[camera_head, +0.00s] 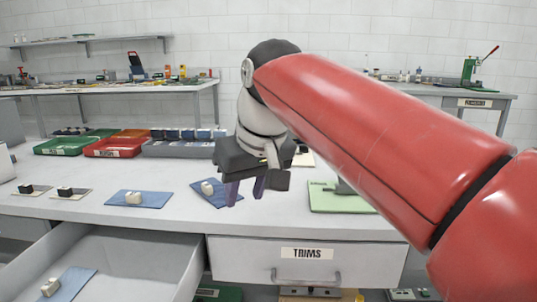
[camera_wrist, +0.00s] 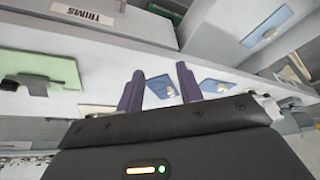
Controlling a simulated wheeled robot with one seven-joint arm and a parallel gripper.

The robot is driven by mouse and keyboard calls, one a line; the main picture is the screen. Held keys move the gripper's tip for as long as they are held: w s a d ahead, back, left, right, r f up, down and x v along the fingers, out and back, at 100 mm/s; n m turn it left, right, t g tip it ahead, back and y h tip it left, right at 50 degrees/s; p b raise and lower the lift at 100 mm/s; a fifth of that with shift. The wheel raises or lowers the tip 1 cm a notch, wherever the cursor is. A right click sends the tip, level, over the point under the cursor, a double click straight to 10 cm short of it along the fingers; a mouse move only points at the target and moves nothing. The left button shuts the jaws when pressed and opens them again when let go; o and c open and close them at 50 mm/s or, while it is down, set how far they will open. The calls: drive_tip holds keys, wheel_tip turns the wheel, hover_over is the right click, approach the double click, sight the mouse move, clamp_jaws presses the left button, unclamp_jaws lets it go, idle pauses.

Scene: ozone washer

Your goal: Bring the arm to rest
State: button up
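My gripper (camera_head: 245,190) hangs over the middle of the white workbench (camera_head: 290,222), pointing down. Its two purple fingers are apart, with nothing between them; the wrist view also shows them spread (camera_wrist: 160,88). A blue mat (camera_head: 223,200) with a small pale part (camera_head: 207,188) lies just left of and partly behind the fingers. In the wrist view that mat (camera_wrist: 155,85) shows beyond the fingertips. My red arm reaches in from the right and covers part of the bench.
A drawer (camera_head: 120,240) stands open at front left, with a blue mat (camera_head: 75,280) and pale part inside. The TRIMS drawer (camera_head: 306,270) looks shut. A green mat (camera_head: 335,203) lies right of my gripper. Green (camera_head: 65,147), red (camera_head: 112,148) and grey trays line the back left.

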drive_tip(key=s+d+f+m+h, duration=0.1)
drive_tip(key=s+d+f+m, duration=0.2)
drive_tip(key=s+d+f, duration=0.4)
drive_tip(key=s+d+f+m+t+h, duration=0.1)
drive_tip(key=s+d+f+m, duration=0.2)
drive_tip(key=s+d+f, duration=0.4)
drive_tip(key=d+f, duration=0.5)
drive_tip(key=f, duration=0.2)
drive_tip(key=shift+f+t+h, duration=0.15)
drive_tip(key=shift+t+h, duration=0.15)
drive_tip(key=shift+s, duration=0.1)
